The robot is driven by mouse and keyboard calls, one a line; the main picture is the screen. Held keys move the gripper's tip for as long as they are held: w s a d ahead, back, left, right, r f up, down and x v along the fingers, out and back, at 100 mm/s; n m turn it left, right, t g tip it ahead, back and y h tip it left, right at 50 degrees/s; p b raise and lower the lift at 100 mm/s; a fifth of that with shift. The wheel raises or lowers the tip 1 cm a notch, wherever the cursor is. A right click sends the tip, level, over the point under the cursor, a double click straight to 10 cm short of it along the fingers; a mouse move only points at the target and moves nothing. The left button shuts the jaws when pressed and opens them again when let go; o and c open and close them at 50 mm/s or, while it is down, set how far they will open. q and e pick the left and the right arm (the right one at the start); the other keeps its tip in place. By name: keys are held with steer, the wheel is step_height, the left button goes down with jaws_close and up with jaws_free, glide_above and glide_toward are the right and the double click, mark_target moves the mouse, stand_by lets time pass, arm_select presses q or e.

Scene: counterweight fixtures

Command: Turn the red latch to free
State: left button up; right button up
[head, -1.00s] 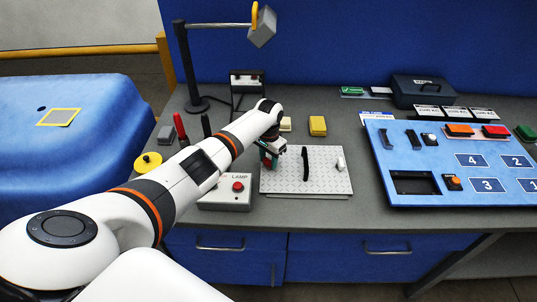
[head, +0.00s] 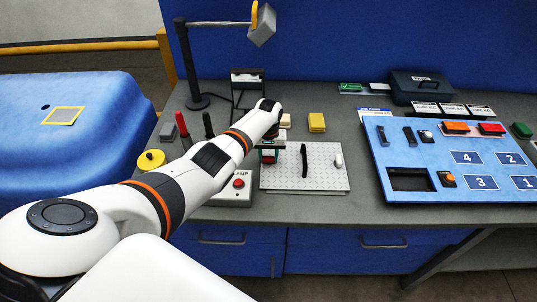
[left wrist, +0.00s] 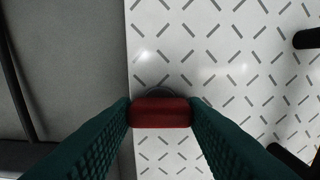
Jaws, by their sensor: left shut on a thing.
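The red latch (left wrist: 160,113) sits on the left part of a pale patterned plate (left wrist: 235,70). In the left wrist view it lies crosswise between the green fingers of my left gripper (left wrist: 160,108), which is shut on it at both ends. A grey round part shows just behind the latch. In the head view my left gripper (head: 268,153) is low over the left side of the plate (head: 325,170) and mostly hides the latch. My right gripper is not in view.
A black handle (head: 304,161) and a white knob (head: 338,161) stand on the plate to the right. A grey box with a red button (head: 239,183) is at front left. A blue panel (head: 425,170) lies at right, and a lamp post (head: 187,65) stands at back left.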

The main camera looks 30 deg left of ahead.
mark_target(269, 157)
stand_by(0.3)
arm_select(q)
steer(key=o, duration=1)
steer(key=shift+r, duration=0.65)
step_height(269, 157, up, 11)
steer(key=shift+f+b, duration=0.1)
steer(key=shift+b, duration=0.3)
